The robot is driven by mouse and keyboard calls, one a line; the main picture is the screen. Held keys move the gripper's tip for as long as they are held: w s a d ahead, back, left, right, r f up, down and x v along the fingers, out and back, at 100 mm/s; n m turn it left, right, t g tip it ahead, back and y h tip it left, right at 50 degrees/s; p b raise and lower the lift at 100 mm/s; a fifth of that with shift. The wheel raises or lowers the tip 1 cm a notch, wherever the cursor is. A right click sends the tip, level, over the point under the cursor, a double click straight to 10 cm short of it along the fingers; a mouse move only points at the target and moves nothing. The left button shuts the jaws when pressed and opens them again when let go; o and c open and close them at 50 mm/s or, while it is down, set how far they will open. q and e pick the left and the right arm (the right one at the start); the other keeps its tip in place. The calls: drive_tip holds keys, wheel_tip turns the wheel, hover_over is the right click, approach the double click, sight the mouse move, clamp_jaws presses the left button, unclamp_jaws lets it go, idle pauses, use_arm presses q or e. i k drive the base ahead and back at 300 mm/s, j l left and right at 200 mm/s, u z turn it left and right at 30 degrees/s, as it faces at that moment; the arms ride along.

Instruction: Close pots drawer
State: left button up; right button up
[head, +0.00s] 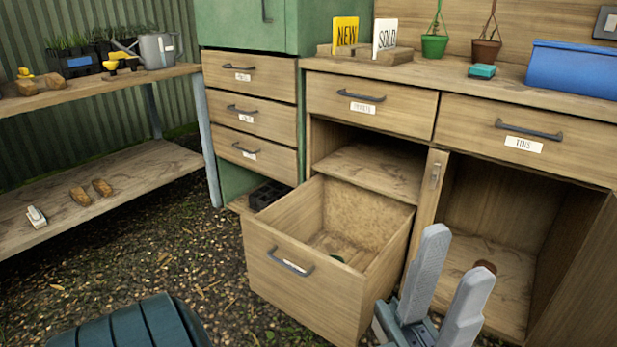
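A large wooden drawer (280,283) stands pulled well out at the bottom of the bench unit; it is the only open drawer in view. Its front has a dark bar handle (290,263) and a white label too slanted to read, so I cannot confirm it says pots. A small green object (338,258) lies inside on the drawer floor. My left gripper (457,252) is at the lower right, fingers apart and empty, and appears in front of the drawer's right side and the open cupboard. Contact with the drawer is not visible. My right gripper is out of view.
Shut drawers (372,107) sit above, including one labelled tins (525,130). An open cupboard (485,210) is on the right, its door (585,285) swung out. A column of shut drawers (250,113) and a low shelf (110,180) stand left.

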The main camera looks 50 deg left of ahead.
sight(371, 230)
drive_tip(key=i+j, duration=0.25)
drive_tip(key=i, duration=0.15)
drive_tip(key=i+j, duration=0.2)
drive_tip(key=i, duration=0.25)
drive_tip(key=i+j, duration=0.25)
drive_tip(key=i, duration=0.15)
drive_tip(key=u, duration=2.5)
